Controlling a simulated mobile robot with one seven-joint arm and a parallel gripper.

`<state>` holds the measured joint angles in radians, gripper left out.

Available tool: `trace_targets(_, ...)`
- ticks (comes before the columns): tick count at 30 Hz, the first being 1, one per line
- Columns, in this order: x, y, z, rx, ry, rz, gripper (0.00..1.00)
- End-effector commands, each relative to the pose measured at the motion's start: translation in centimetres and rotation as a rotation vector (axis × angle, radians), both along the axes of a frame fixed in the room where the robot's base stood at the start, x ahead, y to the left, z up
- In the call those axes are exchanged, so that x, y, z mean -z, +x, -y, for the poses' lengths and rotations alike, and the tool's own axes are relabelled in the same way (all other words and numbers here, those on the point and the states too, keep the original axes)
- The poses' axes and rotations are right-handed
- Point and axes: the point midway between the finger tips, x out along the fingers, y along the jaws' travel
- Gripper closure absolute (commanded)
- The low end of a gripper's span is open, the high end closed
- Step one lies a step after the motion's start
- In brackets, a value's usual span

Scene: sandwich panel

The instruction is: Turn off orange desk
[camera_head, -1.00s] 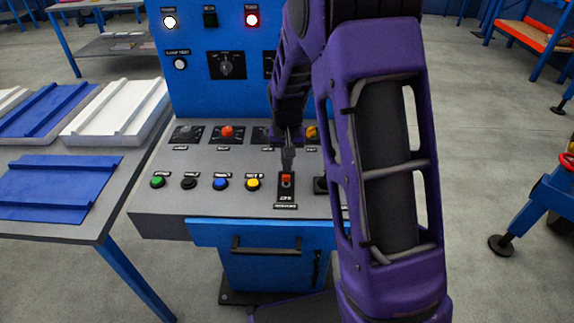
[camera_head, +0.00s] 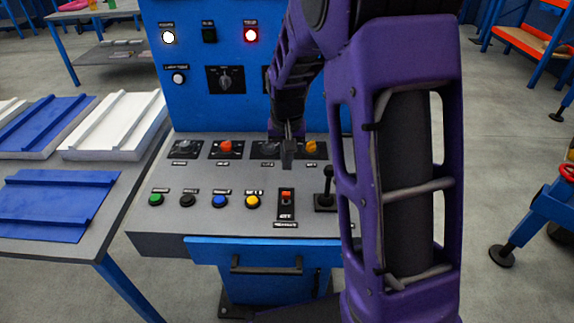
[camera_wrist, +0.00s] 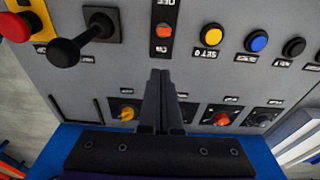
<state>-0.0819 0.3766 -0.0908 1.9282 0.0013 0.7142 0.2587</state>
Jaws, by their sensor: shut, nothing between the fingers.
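The sloped grey desk (camera_head: 210,180) carries several controls. A knob with an orange-red cap (camera_head: 226,147) sits in the back row, and a yellow-orange knob (camera_head: 311,147) stands to its right, partly behind my gripper. An orange-red switch (camera_head: 286,197) sits in a black plate in the front row. My gripper (camera_head: 288,163) is shut and empty, held above the desk behind the switch. In the wrist view the fingertips (camera_wrist: 160,74) lie between the switch (camera_wrist: 164,32) and the knob row, with the yellow-orange knob (camera_wrist: 128,113) and orange-red knob (camera_wrist: 221,118) on either side.
A black joystick (camera_head: 326,190) stands right of the switch, and a red mushroom button (camera_wrist: 15,26) shows beyond it in the wrist view. Green (camera_head: 155,199), black, blue and yellow buttons line the front left. The blue upright panel (camera_head: 205,95) stands behind.

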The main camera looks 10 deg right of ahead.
Motion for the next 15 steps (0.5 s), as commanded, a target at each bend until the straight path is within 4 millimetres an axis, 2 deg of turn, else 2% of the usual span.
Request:
trace_targets(1,-1.0,-0.5,-0.1,0.000,0.000,0.002,1.00)
trace_targets(6,-2.6,-1.5,-0.4,0.000,0.000,0.000,1.00)
trace_targets(15,-3.0,-1.9,-0.5,0.000,0.000,-0.002,1.00)
